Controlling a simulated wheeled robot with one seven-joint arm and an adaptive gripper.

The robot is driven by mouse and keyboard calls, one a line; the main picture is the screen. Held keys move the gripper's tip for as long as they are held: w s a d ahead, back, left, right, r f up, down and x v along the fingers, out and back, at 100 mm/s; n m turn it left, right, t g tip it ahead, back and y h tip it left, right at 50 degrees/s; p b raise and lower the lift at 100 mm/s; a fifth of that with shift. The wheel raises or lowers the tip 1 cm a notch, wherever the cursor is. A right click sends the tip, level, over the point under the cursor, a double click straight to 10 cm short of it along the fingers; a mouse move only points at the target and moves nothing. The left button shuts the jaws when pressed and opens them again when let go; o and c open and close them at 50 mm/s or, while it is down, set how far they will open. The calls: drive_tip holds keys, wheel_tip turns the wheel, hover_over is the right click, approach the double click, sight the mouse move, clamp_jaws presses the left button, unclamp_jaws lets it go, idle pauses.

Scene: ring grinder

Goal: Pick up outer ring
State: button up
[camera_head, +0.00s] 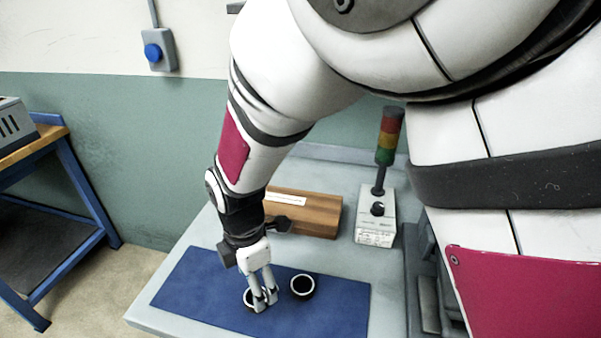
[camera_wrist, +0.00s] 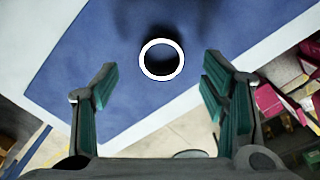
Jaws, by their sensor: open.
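Two round rings with dark sides and pale rims lie on a blue mat (camera_head: 200,285) in the head view. The right ring (camera_head: 303,295) stands clear of my gripper. The left ring (camera_head: 247,298) is partly hidden behind the fingers of my gripper (camera_head: 266,304), which points down at it. In the wrist view my gripper (camera_wrist: 158,85) is open, with its green-padded fingers wide apart and nothing between the pads. One ring (camera_wrist: 144,60) lies on the blue mat, centred just beyond the fingertips. I cannot tell whether the fingers touch it.
A wooden block (camera_head: 318,213) with a label lies behind the mat. A white box (camera_head: 376,222) carrying a red, yellow and green signal light (camera_head: 388,136) stands to its right. A blue-framed bench (camera_head: 90,200) is at the far left. The mat's left part is clear.

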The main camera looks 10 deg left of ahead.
sight(250, 308)
wheel_tip(250, 308, down, 4)
drive_tip(key=shift+s+f, duration=0.1)
drive_tip(key=shift+c, duration=0.5)
drive_tip(key=c, duration=1.2)
